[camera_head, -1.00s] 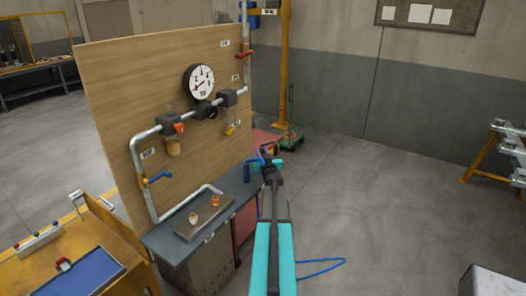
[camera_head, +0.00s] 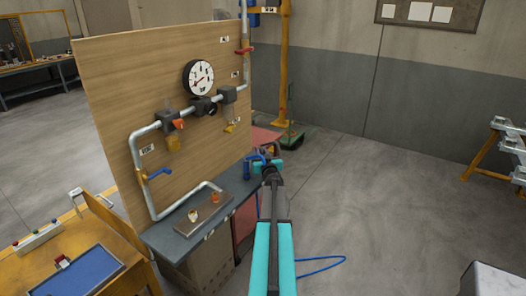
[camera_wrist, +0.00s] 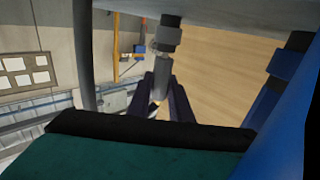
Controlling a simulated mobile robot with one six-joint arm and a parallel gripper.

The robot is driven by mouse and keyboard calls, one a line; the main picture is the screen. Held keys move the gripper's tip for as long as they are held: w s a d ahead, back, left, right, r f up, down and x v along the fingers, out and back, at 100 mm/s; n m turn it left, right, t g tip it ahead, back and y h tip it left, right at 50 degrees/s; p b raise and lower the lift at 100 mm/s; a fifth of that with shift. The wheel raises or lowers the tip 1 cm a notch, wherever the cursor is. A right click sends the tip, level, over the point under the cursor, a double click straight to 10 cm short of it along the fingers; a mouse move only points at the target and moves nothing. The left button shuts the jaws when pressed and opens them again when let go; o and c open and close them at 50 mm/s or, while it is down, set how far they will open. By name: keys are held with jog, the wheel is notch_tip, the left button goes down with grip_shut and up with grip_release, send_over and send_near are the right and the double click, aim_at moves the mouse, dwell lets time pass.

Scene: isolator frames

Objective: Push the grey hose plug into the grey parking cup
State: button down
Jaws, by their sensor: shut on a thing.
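My gripper (camera_head: 267,168) is beyond the right end of the grey-blue bench, beside blue upright parts (camera_head: 250,166). In the wrist view its dark fingers (camera_wrist: 163,92) are shut on a pale grey piece, which I take as the grey hose plug (camera_wrist: 162,66). The plug lines up with a darker grey cylinder with a wider collar (camera_wrist: 168,38), possibly the grey parking cup. They look touching or nearly so; I cannot tell how deep the plug sits. In the head view my arm and gripper hide both.
A blue part with a dark collar (camera_wrist: 288,62) stands close on the right in the wrist view. The bench (camera_head: 178,243) carries a tray and pipework before a wooden board (camera_head: 120,75). A blue hose (camera_head: 320,265) lies on the floor.

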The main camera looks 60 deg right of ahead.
jog(key=shift+f, duration=0.45)
dwell(0.5)
jog(key=c, duration=1.5)
grip_release()
jog(key=shift+s+a+b, duration=0.1)
jog(key=shift+b, duration=0.2)
jog(key=shift+b+v, duration=0.95)
jog(key=shift+v, duration=5.8)
